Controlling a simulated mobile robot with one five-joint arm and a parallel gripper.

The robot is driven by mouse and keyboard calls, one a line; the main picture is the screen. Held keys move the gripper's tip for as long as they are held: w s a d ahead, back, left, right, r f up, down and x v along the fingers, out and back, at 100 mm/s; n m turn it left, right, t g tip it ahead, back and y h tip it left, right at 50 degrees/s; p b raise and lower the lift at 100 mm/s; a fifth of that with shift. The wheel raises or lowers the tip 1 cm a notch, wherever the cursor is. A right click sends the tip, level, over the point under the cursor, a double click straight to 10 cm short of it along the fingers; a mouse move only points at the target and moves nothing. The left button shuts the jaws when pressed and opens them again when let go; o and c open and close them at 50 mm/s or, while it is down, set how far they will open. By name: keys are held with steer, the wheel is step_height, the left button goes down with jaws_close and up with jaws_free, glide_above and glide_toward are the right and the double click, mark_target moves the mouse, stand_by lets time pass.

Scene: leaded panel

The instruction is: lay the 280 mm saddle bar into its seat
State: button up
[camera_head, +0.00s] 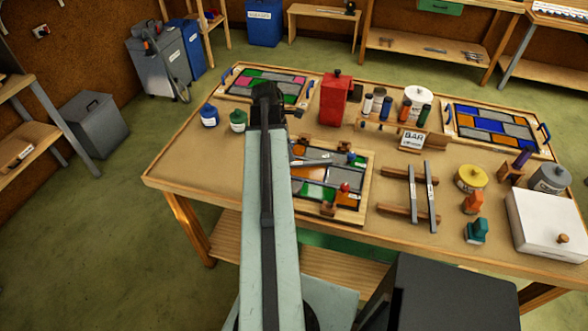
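A leaded panel (345,176) with coloured glass lies in a wooden frame at the middle of the bench, its left part hidden behind my arm. Two grey bars lie side by side across wooden rests to its right: a left bar (411,195) and a right bar (431,192). I cannot read which is the 280 mm one. A grey, bar-like piece (316,161) lies across the panel's upper part. The seat cannot be made out. My gripper (270,92) is a dark shape beyond the panel, above the bench's far left part; its fingers are not clear.
A red can (335,98) stands close right of my gripper. A bottle rack (384,127) and a white "BAR" card (412,141) stand behind the bars. Other panels lie at the back left (241,83) and right (495,129). A white box (545,226) fills the right corner. The front left bench is clear.

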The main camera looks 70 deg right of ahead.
mark_target(294, 163)
steer(key=shift+f, duration=0.2)
steer(key=b+x, duration=0.5)
steer(key=shift+a+f, duration=0.1)
steer(key=shift+f, duration=0.1)
steer(key=shift+r, duration=0.15)
jaws_close()
stand_by(1.0)
